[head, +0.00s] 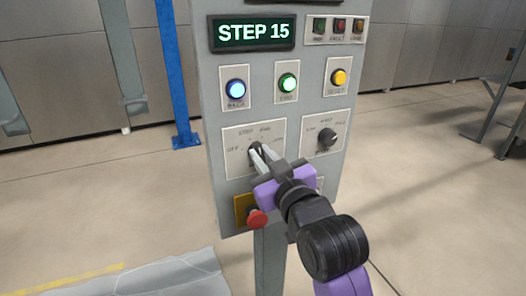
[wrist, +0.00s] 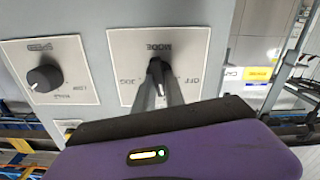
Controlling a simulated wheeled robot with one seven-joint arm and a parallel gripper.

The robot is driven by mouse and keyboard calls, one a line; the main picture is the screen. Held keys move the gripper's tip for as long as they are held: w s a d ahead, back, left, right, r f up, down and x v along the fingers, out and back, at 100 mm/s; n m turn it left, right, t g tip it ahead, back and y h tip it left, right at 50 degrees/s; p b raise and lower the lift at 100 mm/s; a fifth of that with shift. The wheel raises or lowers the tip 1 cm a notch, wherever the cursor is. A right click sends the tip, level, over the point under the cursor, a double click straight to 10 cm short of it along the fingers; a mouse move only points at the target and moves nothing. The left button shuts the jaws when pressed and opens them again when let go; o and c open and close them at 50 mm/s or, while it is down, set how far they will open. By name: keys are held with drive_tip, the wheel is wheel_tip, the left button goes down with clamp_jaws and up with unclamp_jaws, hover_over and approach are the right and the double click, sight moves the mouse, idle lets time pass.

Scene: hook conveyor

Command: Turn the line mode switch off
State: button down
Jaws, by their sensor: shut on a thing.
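The line mode switch is a dark rotary knob (head: 254,148) on a pale plate (head: 234,165) at the middle left of the grey control panel (head: 215,110). Its plate is marked OFF at the left and STEP near the top. My gripper (head: 260,154) reaches it from the lower right, its two fingers shut on the knob. In the wrist view the plate (wrist: 122,75) appears upside down with MODE and OFF legible, and my fingers (wrist: 160,88) close around the knob (wrist: 155,67). The fingers partly hide the knob, so I cannot tell its exact pointing.
A second rotary knob (head: 327,138) sits to the right. The display (head: 252,32) reads STEP 15. A red mushroom button (head: 256,219) is just below my gripper. A blue post (head: 177,75) stands behind.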

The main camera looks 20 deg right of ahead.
drive_tip(key=n+p, duration=0.1)
drive_tip(key=n, duration=0.5)
drive_tip(key=shift+a+p, duration=0.15)
drive_tip(key=shift+p, duration=0.15)
drive_tip(key=n, duration=0.6)
drive_tip(key=shift+a+f+n+p, duration=0.1)
drive_tip(key=shift+f+n+p, duration=0.1)
drive_tip(key=shift+n+p, duration=0.15)
drive_tip(key=c, duration=1.4)
unclamp_jaws()
drive_tip(key=shift+s, duration=0.1)
drive_tip(key=s+b, duration=0.1)
drive_tip(key=s, duration=0.6)
drive_tip(key=shift+s+b, duration=0.35)
drive_tip(key=shift+b, duration=0.05)
